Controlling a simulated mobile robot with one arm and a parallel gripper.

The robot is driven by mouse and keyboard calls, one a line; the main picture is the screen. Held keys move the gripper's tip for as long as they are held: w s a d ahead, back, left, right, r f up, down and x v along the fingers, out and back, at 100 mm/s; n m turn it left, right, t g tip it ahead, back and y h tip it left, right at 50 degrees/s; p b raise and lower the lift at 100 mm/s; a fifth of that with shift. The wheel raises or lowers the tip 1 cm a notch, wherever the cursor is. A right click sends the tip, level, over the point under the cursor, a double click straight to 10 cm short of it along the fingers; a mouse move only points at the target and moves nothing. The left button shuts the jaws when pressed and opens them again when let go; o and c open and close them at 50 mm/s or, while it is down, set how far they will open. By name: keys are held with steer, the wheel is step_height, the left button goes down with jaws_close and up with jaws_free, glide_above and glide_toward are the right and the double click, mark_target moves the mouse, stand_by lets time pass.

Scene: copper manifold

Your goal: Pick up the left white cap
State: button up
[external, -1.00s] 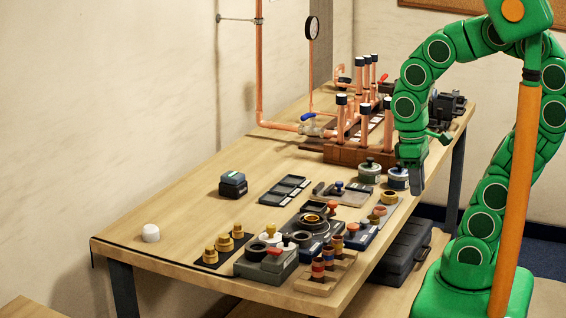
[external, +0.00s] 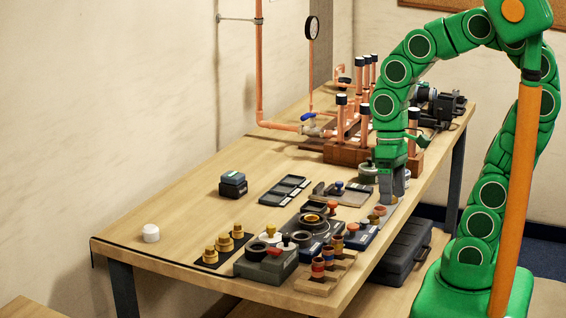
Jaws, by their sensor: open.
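A round white cap (external: 151,233) sits alone on the wooden table (external: 190,205), near its left front corner. My gripper (external: 392,198) points down over the right side of the table, far to the right of the cap. It is open, and I see nothing held in it. It hides part of the small parts beneath and behind it, and I cannot tell how high it is above them.
Several brass fittings (external: 224,243) stand on a dark mat right of the cap. A grey block (external: 266,264) with knobs, a dark tray (external: 286,189) and a blue-black box (external: 233,184) are nearby. Copper pipes (external: 341,120) rise at the back. The table around the cap is clear.

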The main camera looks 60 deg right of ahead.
steer(key=w+a+r+m+t+y, duration=0.1)
steer(key=w+a+m+y, duration=0.2)
steer(key=w+a, duration=0.5)
steer(key=w+a+m+t+y, duration=0.1)
steer(key=w+a+m+y, duration=0.3)
steer(key=w, duration=0.7)
steer(key=w+a+r+m+t+y, duration=0.1)
steer(key=w+a+m+y, duration=0.2)
steer(key=w+a, duration=0.5)
steer(key=m+t, duration=0.6)
steer(key=m, duration=0.5)
glide_toward(155, 226)
steer(key=s+a+r, duration=0.5)
steer(key=a, duration=0.2)
steer(key=w+d+f+m, duration=0.1)
steer(key=f, duration=0.1)
steer(key=w+d+f+m+t+h, duration=0.1)
steer(key=w+f, duration=0.1)
steer(key=w+d+f+m, duration=0.1)
steer(key=d+f+m, duration=0.1)
steer(key=shift+w+f+t+h, duration=0.15)
steer(key=shift+w+t+h, duration=0.15)
steer(key=shift+h, duration=0.1)
steer(key=shift+x, duration=1.25)
steer(key=shift+w+x, duration=0.25)
steer(key=shift+x, duration=2.35)
steer(key=shift+d, duration=0.2)
steer(key=shift+c, duration=0.3)
steer(key=c, duration=1.1)
